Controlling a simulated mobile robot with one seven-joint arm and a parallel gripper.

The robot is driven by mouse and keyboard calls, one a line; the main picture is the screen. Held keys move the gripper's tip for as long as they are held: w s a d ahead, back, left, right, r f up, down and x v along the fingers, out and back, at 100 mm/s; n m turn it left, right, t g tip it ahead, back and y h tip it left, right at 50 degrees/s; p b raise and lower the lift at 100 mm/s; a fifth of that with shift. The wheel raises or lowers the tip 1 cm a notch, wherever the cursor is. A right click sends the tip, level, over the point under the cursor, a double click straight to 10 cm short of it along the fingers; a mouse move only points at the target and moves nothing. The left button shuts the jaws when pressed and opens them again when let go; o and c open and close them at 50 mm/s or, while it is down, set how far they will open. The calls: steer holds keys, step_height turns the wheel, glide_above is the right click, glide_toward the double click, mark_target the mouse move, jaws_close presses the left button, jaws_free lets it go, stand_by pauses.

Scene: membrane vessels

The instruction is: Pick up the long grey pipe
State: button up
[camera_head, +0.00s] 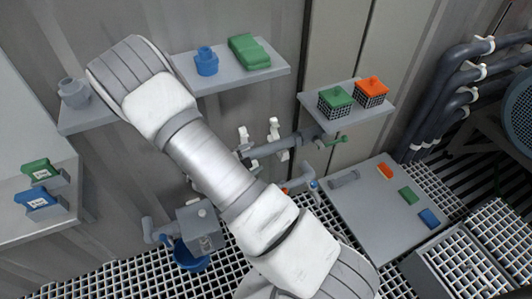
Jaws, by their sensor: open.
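A short grey pipe piece (343,179) lies on the flat grey table at the right. A longer grey pipe (275,147) runs level along the wall in the middle, at white clips, and its left end is partly hidden by my arm. I cannot tell for certain which of the two is the long grey pipe. My arm crosses the picture from the bottom right to the upper left and hides much of the middle. My gripper does not show.
A shelf (275,81) holds a blue vessel (206,61) and a green block (249,52). Another shelf (340,127) holds green and orange caged blocks. A grey table (370,226) bears small orange, green and blue pieces. A blue bucket (191,261) stands below a grey box (202,226).

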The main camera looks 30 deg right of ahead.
mark_target(263, 151)
steer(key=b+x, duration=0.3)
steer(key=x, duration=0.6)
steer(key=shift+a+r, duration=0.1)
jaws_close()
